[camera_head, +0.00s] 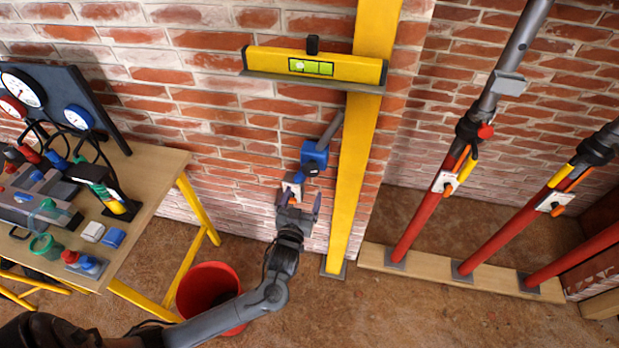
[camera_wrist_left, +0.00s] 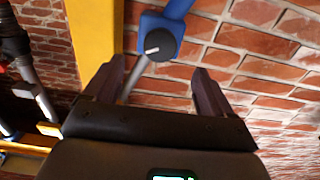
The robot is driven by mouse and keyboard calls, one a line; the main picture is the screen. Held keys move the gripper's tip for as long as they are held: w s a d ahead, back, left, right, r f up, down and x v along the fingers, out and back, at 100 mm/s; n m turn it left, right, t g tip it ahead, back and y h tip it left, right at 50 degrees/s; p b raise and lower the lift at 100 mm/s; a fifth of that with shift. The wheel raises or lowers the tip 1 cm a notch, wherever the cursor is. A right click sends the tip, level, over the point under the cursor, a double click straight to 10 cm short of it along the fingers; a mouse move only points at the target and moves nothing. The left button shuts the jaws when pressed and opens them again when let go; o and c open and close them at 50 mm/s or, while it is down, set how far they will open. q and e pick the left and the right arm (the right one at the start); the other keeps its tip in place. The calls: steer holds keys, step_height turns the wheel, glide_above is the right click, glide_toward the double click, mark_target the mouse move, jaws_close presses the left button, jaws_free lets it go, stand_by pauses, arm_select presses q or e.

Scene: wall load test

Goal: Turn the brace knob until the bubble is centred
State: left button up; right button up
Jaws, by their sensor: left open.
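The brace knob (camera_wrist_left: 160,44) is a dark round knob with a white mark, set on a blue housing (camera_head: 314,157) beside the yellow post (camera_head: 362,150). A grey rod runs from the housing up toward the post. My left gripper (camera_head: 302,198) is open just below the housing; in the left wrist view its two fingers (camera_wrist_left: 163,88) stand apart with the knob beyond them, not touching it. A yellow spirit level (camera_head: 345,67) rests on a ledge across the post. Its green vial (camera_head: 311,66) shows, but the bubble is too small to place surely. My right gripper is not seen.
A wooden bench (camera_head: 165,168) with gauges (camera_head: 22,88), hoses and small tools stands at left. A red bucket (camera_head: 208,290) sits on the floor beneath my left arm. Several red props (camera_head: 430,215) stand on a plank (camera_head: 440,270) at right. A brick wall is close behind.

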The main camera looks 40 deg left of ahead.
mark_target(310, 173)
arm_select(q)
steer(key=b+x, duration=0.1)
steer(key=x, duration=0.8)
steer(key=shift+w+a, duration=0.1)
steer(key=shift+a, duration=0.05)
steer(key=c, duration=1.1)
steer(key=shift+o, duration=0.2)
